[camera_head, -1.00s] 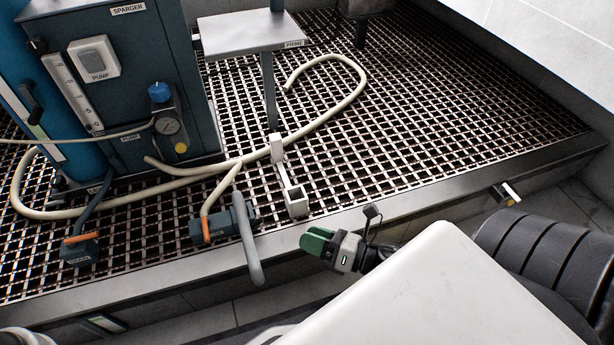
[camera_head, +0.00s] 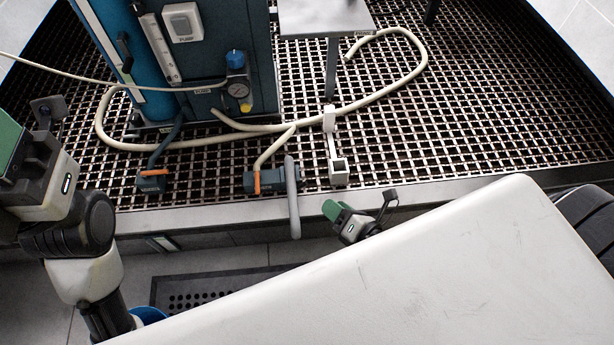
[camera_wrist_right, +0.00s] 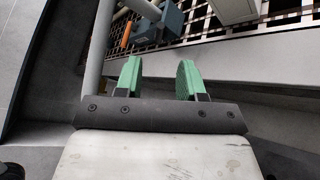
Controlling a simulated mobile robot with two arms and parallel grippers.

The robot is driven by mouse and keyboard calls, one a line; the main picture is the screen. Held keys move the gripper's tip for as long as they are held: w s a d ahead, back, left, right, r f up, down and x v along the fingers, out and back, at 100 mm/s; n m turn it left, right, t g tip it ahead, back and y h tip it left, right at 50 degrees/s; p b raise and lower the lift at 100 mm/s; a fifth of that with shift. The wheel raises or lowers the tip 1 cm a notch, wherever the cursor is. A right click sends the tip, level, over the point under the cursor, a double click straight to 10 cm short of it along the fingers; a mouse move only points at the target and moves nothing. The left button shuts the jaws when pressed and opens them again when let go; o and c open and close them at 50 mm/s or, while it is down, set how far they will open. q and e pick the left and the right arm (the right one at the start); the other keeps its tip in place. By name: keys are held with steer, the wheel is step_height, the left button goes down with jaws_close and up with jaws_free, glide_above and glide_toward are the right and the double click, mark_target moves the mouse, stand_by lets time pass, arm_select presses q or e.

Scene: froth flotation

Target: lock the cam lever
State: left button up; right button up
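A blue-grey hose coupling (camera_head: 270,182) with an orange tab sits at the platform's front edge, with a cream hose running into it. A long grey bar (camera_head: 292,205), which looks like the cam lever, extends from its right end over the edge toward me. In the right wrist view the bar (camera_wrist_right: 98,50) stands left of my fingers, and the coupling (camera_wrist_right: 158,30) is beyond them. My right gripper (camera_head: 331,209) is right of the bar and apart from it; its green fingers (camera_wrist_right: 159,75) are open and empty. My left gripper (camera_head: 8,145) is partly cut off at the left edge.
A second coupling (camera_head: 152,181) with an orange tab lies farther left on the grating. A white bracket-like part (camera_head: 338,170) stands behind my right gripper. The blue cabinet (camera_head: 222,60) and a grey stand (camera_head: 325,18) are at the back. The platform's metal rim (camera_head: 220,215) runs across the front.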

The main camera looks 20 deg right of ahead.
mark_target(298, 186)
steer(key=b+x, duration=0.1)
steer(key=x, duration=0.9)
steer(key=shift+w+a, duration=0.1)
steer(key=shift+w, duration=0.25)
jaws_close()
